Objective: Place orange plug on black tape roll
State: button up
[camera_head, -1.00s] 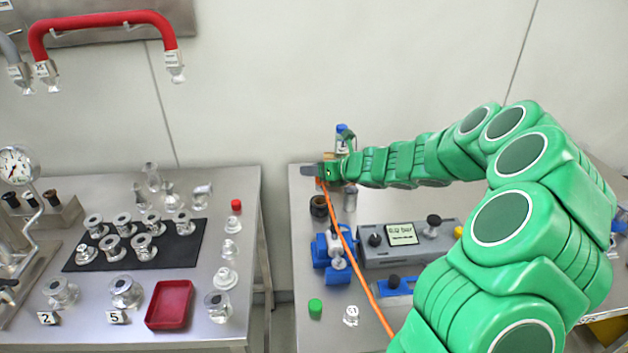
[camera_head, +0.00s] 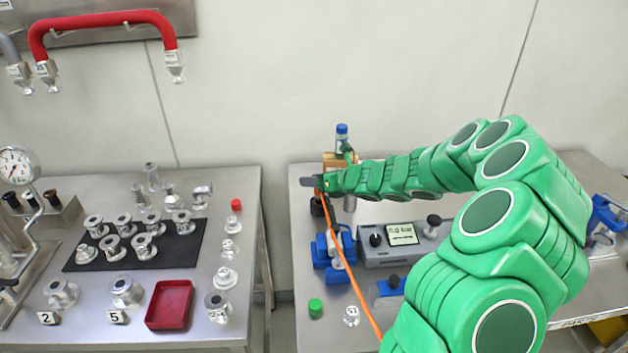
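The black tape roll (camera_head: 318,207) stands at the back left of the right-hand table, partly covered by my gripper. My gripper (camera_head: 311,182) is just above it, at the end of my green arm. The orange plug (camera_head: 319,191) is at my gripper's fingers, small and partly hidden, and its orange cable (camera_head: 346,262) runs down toward the front of the table. The cable end moves with the fingers, so they appear shut on the plug. Whether the plug touches the roll I cannot tell.
A blue-capped bottle (camera_head: 342,138) stands behind my gripper. A blue vise-like device (camera_head: 332,258) and a grey meter box (camera_head: 392,243) are in front. A green cap (camera_head: 315,307) lies near the left edge. A gap separates the left table (camera_head: 205,330).

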jog(key=o, duration=0.3)
jog(key=shift+r, duration=0.15)
jog(key=shift+v, duration=6.05)
